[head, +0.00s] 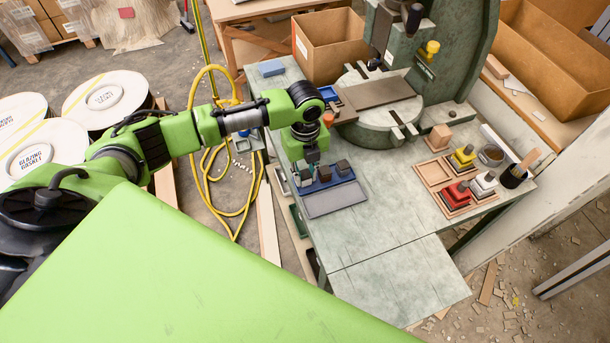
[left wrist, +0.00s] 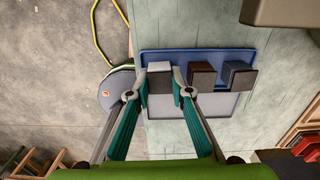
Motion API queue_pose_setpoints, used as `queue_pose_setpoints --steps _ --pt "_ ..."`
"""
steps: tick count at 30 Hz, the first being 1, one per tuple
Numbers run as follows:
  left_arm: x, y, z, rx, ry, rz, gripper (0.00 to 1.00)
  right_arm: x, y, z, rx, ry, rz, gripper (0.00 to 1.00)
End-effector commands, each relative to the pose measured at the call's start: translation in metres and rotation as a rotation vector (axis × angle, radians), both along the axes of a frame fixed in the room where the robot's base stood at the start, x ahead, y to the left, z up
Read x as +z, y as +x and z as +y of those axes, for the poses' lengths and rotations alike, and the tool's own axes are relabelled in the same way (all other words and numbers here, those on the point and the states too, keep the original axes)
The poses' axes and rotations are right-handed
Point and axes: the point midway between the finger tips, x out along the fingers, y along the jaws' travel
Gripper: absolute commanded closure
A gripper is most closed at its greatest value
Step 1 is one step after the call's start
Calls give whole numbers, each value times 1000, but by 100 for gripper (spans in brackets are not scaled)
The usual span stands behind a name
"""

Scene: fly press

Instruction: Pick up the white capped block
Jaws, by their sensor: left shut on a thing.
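A dark block with a pale, whitish cap (left wrist: 159,68) is between the fingers of my left gripper (left wrist: 160,88) in the left wrist view. The fingers are shut on it from both sides. In the head view my left gripper (head: 309,156) points down over the blue tray (head: 333,183) and partly hides this block. Two other dark blocks, the middle one (left wrist: 201,73) and the right one (left wrist: 238,74), stand to its right in the tray. I cannot tell whether the held block touches the tray. My right gripper is not in view.
A grey mat (head: 335,200) lies in front of the blue tray. The green press (head: 430,75) stands behind. A wooden tray (head: 431,173) at the right holds yellow, red and white knobbed pieces. A cardboard box (head: 330,45) is at the back. The front tabletop is clear.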

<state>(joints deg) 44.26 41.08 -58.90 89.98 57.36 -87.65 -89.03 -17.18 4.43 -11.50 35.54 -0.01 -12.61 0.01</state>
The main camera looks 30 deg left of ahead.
Motion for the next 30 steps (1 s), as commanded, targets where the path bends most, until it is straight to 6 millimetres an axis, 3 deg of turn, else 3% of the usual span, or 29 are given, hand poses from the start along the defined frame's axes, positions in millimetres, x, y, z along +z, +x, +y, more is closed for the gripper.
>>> queue_pose_setpoints --steps 6,15,21,30 --pt "29 1 0 1 -1 -7 96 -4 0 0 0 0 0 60" --pt "88 -48 38 3 5 -5 96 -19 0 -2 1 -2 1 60" --pt "107 -84 63 3 5 -3 96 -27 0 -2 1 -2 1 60" --pt "123 -110 80 2 1 -2 96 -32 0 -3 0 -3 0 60"
